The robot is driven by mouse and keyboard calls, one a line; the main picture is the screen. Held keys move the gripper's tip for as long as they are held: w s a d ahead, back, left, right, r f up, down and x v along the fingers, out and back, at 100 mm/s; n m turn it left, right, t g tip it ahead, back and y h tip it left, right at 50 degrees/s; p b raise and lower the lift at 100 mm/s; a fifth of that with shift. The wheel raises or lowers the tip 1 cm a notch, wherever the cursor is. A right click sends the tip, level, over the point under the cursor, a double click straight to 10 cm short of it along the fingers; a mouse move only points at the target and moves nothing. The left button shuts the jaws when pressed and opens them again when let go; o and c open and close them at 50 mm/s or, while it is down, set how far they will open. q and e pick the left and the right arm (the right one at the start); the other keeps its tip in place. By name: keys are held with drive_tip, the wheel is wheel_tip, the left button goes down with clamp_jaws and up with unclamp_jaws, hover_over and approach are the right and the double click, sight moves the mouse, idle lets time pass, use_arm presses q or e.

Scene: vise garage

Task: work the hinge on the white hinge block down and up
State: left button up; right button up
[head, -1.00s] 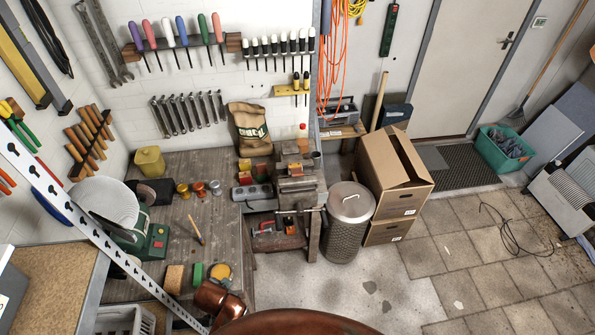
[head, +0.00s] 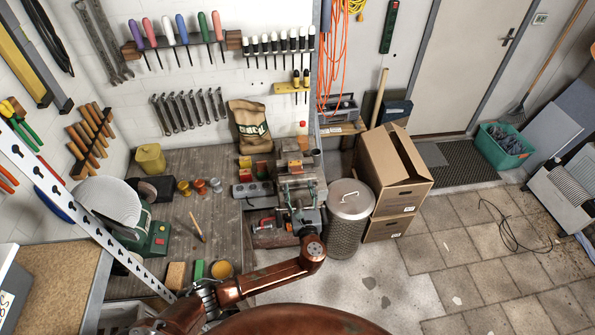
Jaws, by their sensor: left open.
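My left arm comes in from the lower left, and its wrist bends up toward the bench vise (head: 312,190). My left gripper (head: 296,206) is at the front of the vise, pointing away from me. It is open, though its fingers are small and hard to make out against the vise. I cannot pick out the white hinge block among the small things at the vise, and I cannot tell whether the gripper touches anything. My right gripper is not in view.
A grey tray (head: 243,190) stands left of the vise on the wooden workbench (head: 215,222). A lidded metal bin (head: 347,225) stands close to its right, beside stacked cardboard boxes (head: 400,172). A paper sack (head: 250,125) stands behind. The floor at right is mostly clear.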

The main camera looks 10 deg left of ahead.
sight(298, 173)
use_arm(q)
drive_tip(key=shift+m, duration=0.4)
drive_tip(key=x, duration=0.2)
drive_tip(key=p+x, duration=0.1)
drive_tip(key=x, duration=0.2)
drive_tip(key=r+x, duration=0.1)
drive_tip(key=x, duration=0.2)
drive_tip(key=shift+w+d, duration=0.2)
drive_tip(key=shift+d, duration=0.15)
clamp_jaws()
